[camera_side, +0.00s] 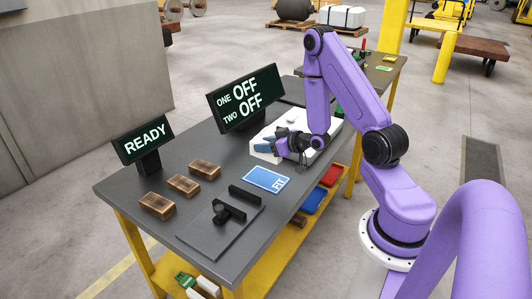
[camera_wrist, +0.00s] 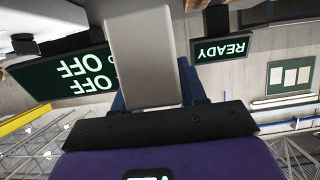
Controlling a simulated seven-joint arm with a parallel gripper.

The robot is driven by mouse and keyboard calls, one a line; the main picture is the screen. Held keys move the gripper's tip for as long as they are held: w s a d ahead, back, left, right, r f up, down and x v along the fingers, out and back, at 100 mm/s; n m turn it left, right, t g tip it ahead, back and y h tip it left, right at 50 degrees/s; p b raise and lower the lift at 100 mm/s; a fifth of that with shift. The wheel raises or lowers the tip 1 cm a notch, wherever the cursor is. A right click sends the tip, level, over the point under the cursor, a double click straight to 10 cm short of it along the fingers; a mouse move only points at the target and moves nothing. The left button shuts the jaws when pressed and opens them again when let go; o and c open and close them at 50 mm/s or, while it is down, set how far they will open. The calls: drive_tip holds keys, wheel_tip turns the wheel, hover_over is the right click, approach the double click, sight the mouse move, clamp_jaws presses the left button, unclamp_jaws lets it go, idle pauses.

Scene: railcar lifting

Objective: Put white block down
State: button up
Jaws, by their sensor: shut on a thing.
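A pale grey-white block (camera_wrist: 142,60) fills the upper middle of the wrist view, held between the blue fingers of my gripper (camera_wrist: 152,92). In the side view my gripper (camera_side: 272,144) is low over a white tray-like piece (camera_side: 262,156) toward the far right of the table. It points left, toward the display boards. The held block cannot be clearly told apart from the white piece there, so I cannot tell whether it touches anything below.
Three brown blocks (camera_side: 184,185) lie at the left of the dark table (camera_side: 180,150). A blue FIT card (camera_side: 267,179) and a black fixture (camera_side: 228,212) are in front. A READY sign (camera_side: 145,140) and an OFF display (camera_side: 245,98) stand behind.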

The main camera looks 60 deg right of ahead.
drive_tip(key=shift+w+a+r, duration=0.1)
drive_tip(key=shift+a+r, duration=0.15)
drive_tip(key=shift+r, duration=0.15)
drive_tip(key=w+a, duration=0.2)
drive_tip(key=a, duration=0.6)
hover_over(236, 206)
drive_tip(key=shift+f, duration=4.3)
drive_tip(key=shift+f, duration=0.2)
drive_tip(key=o, duration=1.1)
drive_tip(key=shift+o, duration=0.2)
drive_tip(key=shift+r, duration=0.1)
